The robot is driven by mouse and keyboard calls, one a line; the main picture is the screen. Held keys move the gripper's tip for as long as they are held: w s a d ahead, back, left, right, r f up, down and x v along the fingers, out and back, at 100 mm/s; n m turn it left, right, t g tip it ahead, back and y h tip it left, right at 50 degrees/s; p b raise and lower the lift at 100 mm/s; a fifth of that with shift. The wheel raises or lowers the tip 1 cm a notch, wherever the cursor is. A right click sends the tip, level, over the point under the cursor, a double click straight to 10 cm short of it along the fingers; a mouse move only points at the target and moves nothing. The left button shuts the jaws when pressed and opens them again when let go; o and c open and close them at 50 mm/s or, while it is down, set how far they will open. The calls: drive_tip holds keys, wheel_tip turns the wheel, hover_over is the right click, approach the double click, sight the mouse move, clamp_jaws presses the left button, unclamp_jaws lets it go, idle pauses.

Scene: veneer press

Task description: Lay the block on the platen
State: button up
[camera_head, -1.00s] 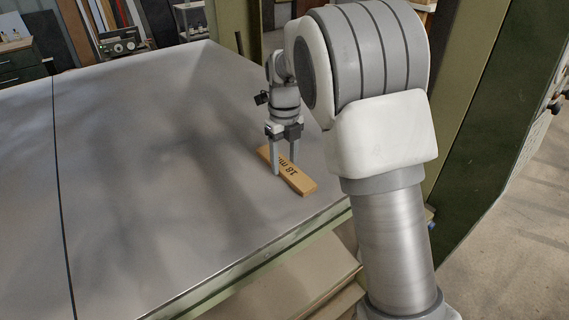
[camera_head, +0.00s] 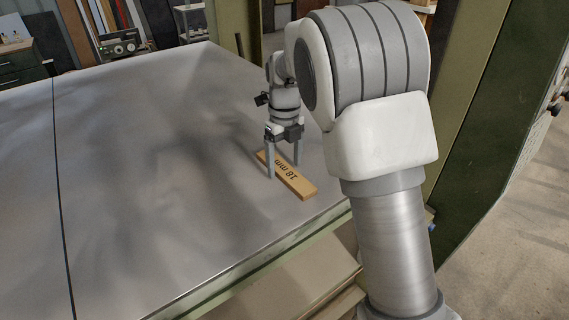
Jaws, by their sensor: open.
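The block (camera_head: 296,182) is a flat, light-brown wooden piece marked "18 mm". It lies flat on the grey metal platen (camera_head: 160,170), near the platen's right front edge. My gripper (camera_head: 283,170) points down over the block's far part with its fingers spread apart. One finger is on the near left side of the block and the other is on its far right side. I cannot tell whether either finger touches the block. The block's far end is partly hidden behind the left finger.
Green press posts (camera_head: 470,100) stand to the right of the platen. Wooden boards (camera_head: 335,285) show below its front edge. Shelves and a dark green cabinet (camera_head: 20,62) are at the back left. The platen's left and middle are clear.

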sight(286, 170)
wheel_tip(286, 170, up, 7)
drive_tip(key=shift+f+p, duration=0.1)
drive_tip(key=shift+p, duration=0.45)
drive_tip(key=shift+s+d+r, duration=0.15)
drive_tip(key=shift+r, duration=0.1)
drive_tip(key=s+d+r+n+t+y, duration=0.1)
drive_tip(key=s+d+r+n, duration=0.3)
drive_tip(key=s+n, duration=0.3)
drive_tip(key=s+d+r+n+t, duration=0.2)
drive_tip(key=s+d+r+n, duration=0.15)
drive_tip(key=s+n, duration=0.3)
drive_tip(key=s+d+f+n+t, duration=0.1)
drive_tip(key=s+n, duration=0.6)
drive_tip(key=n, duration=0.1)
drive_tip(key=s+d+n+t+h, duration=0.1)
drive_tip(key=s+d+n, duration=0.1)
drive_tip(key=s+n, duration=0.5)
drive_tip(key=shift+s+d+f+n+t, duration=0.3)
drive_tip(key=shift+s+f+n, duration=0.05)
drive_tip(key=shift+s, duration=0.05)
